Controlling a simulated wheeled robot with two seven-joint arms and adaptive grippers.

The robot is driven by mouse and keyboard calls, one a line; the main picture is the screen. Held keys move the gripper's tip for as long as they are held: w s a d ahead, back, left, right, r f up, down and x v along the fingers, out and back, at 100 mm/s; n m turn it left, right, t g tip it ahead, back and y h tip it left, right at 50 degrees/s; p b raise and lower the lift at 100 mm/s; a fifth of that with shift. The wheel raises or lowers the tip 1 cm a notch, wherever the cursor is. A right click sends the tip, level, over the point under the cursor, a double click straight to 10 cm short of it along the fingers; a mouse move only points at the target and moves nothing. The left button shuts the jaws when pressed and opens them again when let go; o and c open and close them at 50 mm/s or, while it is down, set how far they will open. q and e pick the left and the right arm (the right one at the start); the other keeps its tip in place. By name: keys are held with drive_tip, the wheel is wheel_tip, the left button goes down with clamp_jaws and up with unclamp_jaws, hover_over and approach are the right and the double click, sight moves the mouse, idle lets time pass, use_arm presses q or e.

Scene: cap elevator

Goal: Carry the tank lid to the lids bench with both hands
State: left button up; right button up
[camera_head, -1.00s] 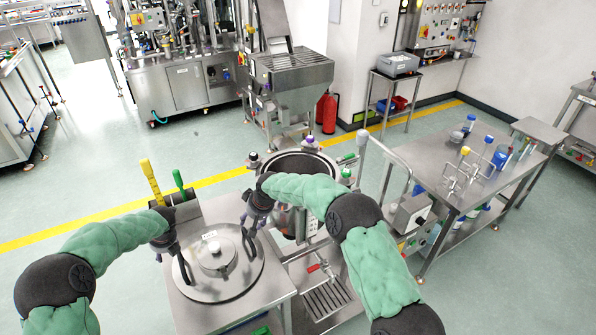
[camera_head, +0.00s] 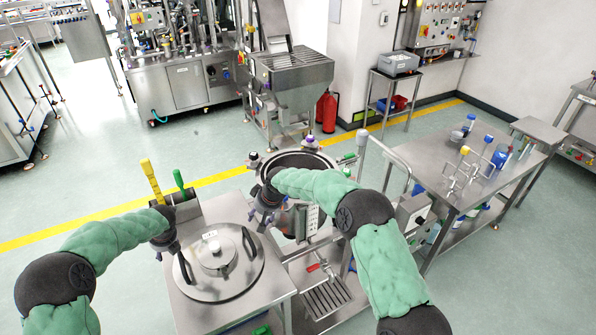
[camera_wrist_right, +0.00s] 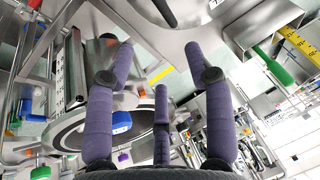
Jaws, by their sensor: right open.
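The round steel tank lid (camera_head: 235,277) lies flat on a steel bench (camera_head: 188,318). It has a labelled centre knob and two black handles, left (camera_head: 186,264) and right (camera_head: 249,243). In the right wrist view, a black handle (camera_wrist_right: 165,12) shows at the top, beyond the fingertips. My right gripper (camera_head: 262,218) is open and empty, above and apart from the right handle; its spread fingers show in the wrist view (camera_wrist_right: 161,68). My left gripper (camera_head: 166,246) is at the left handle; its grip and any contact are unclear. The open tank (camera_head: 330,160) stands behind my right forearm.
Yellow (camera_head: 151,181) and green (camera_head: 179,179) handled tools stand in a holder at the bench's back edge. A steel table (camera_head: 437,158) with bottles and racks is to the right. A drain grille (camera_head: 327,297) lies right of the bench. Floor on the left is clear.

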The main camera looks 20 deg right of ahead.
drive_tip(key=shift+s+d+r, duration=0.15)
drive_tip(key=shift+d+r, duration=0.15)
drive_tip(key=shift+d, duration=0.25)
drive_tip(key=shift+s+d+r, duration=0.1)
drive_tip(key=shift+d+r, duration=0.2)
drive_tip(key=shift+d, duration=0.25)
